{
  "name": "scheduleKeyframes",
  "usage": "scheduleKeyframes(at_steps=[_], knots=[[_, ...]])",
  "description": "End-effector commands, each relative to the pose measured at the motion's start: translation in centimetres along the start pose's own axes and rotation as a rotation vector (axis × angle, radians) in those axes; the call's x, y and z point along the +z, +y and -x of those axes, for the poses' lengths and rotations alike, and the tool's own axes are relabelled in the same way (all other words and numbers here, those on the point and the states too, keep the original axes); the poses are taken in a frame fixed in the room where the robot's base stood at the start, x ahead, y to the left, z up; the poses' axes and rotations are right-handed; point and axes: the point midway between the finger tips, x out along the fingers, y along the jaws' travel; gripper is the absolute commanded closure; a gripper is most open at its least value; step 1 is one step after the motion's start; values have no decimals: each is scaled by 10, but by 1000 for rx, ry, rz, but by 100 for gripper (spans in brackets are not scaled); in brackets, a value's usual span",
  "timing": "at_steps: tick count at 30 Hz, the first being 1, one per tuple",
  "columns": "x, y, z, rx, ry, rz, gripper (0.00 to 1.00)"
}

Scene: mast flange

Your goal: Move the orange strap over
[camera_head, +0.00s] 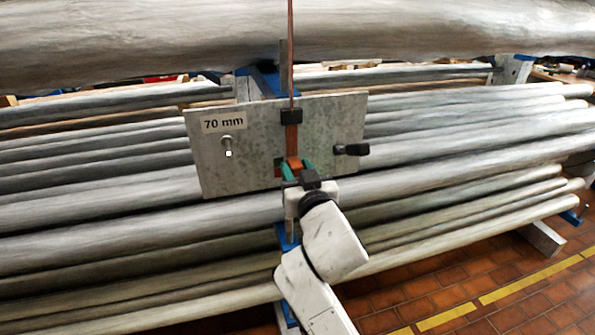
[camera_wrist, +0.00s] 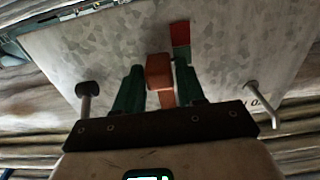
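The orange strap (camera_head: 291,140) hangs down from above, passing a black clip at the top of a grey metal plate (camera_head: 245,165) marked "70 mm". Its lower end is a thick orange block, which also shows in the wrist view (camera_wrist: 159,71). My gripper (camera_head: 298,172) has green fingers, one on each side of this block with hardly any gap, and looks shut on it in front of the plate. A dark reddish patch shows behind the block. A metal peg (camera_head: 228,146) sticks out at the plate's left, and a black-ended peg (camera_head: 352,150) at its right.
Long grey pipes (camera_head: 100,215) lie in stacked rows behind and below the plate, on blue supports. A large pipe (camera_head: 130,45) runs across the top. Tiled floor with a yellow line (camera_head: 525,287) shows at the lower right.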

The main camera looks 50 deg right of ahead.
Motion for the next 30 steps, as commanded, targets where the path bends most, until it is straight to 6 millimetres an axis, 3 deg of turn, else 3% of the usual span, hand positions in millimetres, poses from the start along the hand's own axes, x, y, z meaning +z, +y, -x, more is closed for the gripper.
scheduleKeyframes(at_steps=[5, 14, 30], knots=[[0, 0, 0, 0, 1, 0, 45], [1, 0, 4, -1, 1, 0, 45], [2, 0, 93, -2, 1, 1, 45]])
